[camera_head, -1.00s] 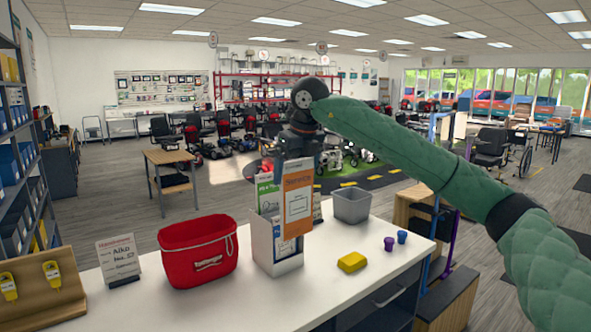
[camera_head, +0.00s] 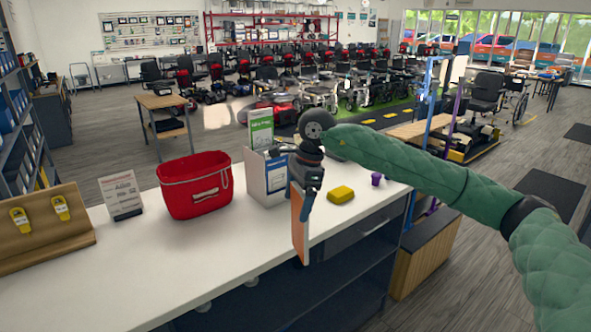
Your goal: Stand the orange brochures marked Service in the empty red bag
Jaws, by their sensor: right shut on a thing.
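The red bag (camera_head: 194,192) stands upright on the white counter, left of the brochure holder (camera_head: 268,184); its low inside is hidden. My right gripper (camera_head: 302,186) is shut on an orange brochure (camera_head: 299,227). The brochure hangs upright in front of the holder, near the counter's front edge, and shows almost edge-on, so its print cannot be read. A green brochure (camera_head: 261,130) and some blue-and-white ones stand in the holder. Whether more orange ones are there cannot be told. My left gripper is out of view.
A name card (camera_head: 121,195) and a wooden board with yellow tags (camera_head: 42,228) stand left of the bag. A yellow block (camera_head: 341,194) and a purple cup (camera_head: 376,179) lie to the right. The counter (camera_head: 180,262) in front of the bag is clear.

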